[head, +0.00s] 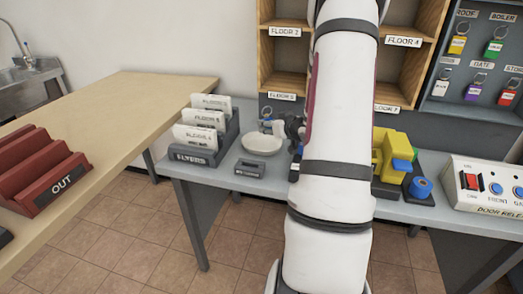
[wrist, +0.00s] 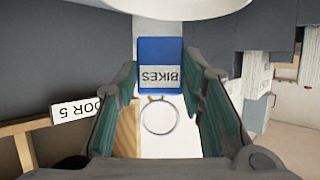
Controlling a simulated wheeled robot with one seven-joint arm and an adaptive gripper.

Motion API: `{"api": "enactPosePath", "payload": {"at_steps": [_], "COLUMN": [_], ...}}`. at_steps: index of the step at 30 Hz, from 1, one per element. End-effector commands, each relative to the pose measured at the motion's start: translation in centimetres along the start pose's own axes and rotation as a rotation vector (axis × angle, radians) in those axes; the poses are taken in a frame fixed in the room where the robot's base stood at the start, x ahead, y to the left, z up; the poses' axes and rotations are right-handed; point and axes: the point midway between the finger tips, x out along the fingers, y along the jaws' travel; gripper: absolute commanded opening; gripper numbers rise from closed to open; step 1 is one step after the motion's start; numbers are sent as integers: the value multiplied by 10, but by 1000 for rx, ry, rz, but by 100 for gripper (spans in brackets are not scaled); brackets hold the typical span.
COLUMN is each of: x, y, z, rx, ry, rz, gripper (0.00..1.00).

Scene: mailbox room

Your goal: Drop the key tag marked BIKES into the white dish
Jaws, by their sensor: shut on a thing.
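The blue key tag marked BIKES (wrist: 161,62) is between the fingertips of my gripper (wrist: 163,85) in the wrist view. Its label reads upside down there, and its metal ring lies on the side toward the palm. My gripper (head: 280,124) is shut on the tag, and in the head view it is partly hidden by my arm. The round white dish (head: 260,146) stands on the grey table just below and left of my gripper. A white curved edge of the dish (wrist: 180,8) shows at the top of the wrist view, beyond the tag.
A FLYERS rack (head: 205,142) stands left of the dish, and a small dark labelled block (head: 250,169) in front of it. A yellow device (head: 388,152) is right of my arm. Wooden cubbyholes (head: 280,82) and a key board (head: 478,62) are behind.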

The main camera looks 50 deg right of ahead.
Motion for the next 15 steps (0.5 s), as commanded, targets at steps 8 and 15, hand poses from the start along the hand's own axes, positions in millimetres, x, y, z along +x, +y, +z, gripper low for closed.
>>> {"api": "enactPosePath", "payload": {"at_steps": [8,15], "x": [2,2], "y": [0,0], "z": [5,5], "rx": [0,0], "ry": [1,1], "rz": [0,0], "gripper": [17,59]}}
